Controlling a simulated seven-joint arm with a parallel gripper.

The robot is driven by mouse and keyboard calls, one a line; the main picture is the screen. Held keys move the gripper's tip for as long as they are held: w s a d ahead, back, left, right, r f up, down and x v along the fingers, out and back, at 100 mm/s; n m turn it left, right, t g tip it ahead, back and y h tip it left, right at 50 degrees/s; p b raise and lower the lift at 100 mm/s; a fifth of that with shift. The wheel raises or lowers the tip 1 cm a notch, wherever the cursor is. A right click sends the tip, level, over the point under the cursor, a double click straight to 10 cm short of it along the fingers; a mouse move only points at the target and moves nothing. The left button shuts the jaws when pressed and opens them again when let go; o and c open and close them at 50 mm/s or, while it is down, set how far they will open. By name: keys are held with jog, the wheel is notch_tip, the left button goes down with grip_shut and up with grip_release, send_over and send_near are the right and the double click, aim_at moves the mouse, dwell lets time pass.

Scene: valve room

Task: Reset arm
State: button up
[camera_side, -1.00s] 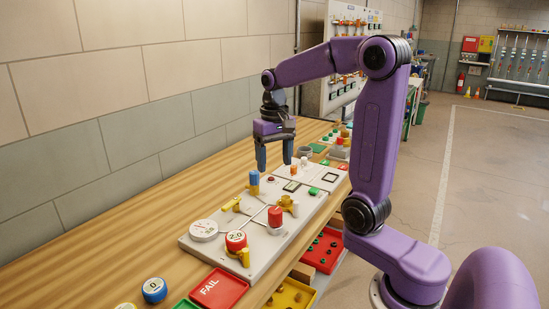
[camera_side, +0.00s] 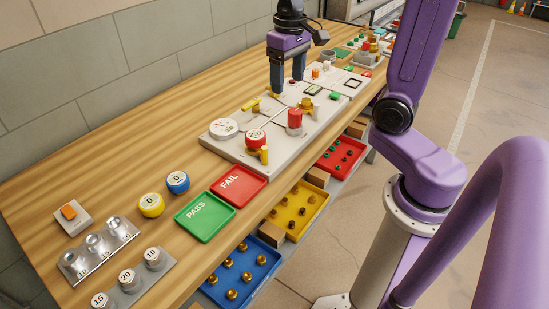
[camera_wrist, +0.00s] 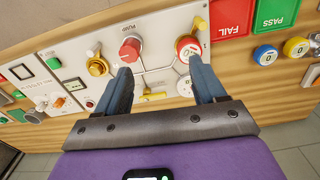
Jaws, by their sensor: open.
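My gripper (camera_side: 288,84) is open and points down over the light valve panel (camera_side: 230,147) on the wooden bench. Its two blue-grey fingers are apart, and nothing shows between them. In the wrist view, my gripper (camera_wrist: 160,68) has its fingertips over the panel, with a yellow handle (camera_wrist: 152,97) below and between them. A red pump knob (camera_side: 295,118) and a red-rimmed "20" dial (camera_side: 255,139) stand nearer the side camera. A white gauge (camera_side: 223,128) sits at the panel's left. Whether the fingertips touch the panel cannot be told.
Red FAIL (camera_side: 238,184) and green PASS (camera_side: 204,216) trays lie in front of the panel. Blue (camera_side: 177,181) and yellow (camera_side: 151,204) dials stand left of them. Open bins of parts (camera_side: 241,274) sit below the bench edge. Bare wood lies behind the panel.

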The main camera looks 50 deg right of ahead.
jog(key=s+a+f+n, duration=0.2)
jog(key=s+a+n, duration=0.2)
jog(key=s, duration=0.6)
jog(key=s+a+f+n, duration=0.3)
jog(key=s+a+n, duration=0.1)
jog(key=s+n, duration=0.5)
jog(key=shift+s+a+f, duration=0.2)
jog(key=shift+s+a, duration=0.15)
jog(key=shift+s, duration=0.25)
dwell(3.7)
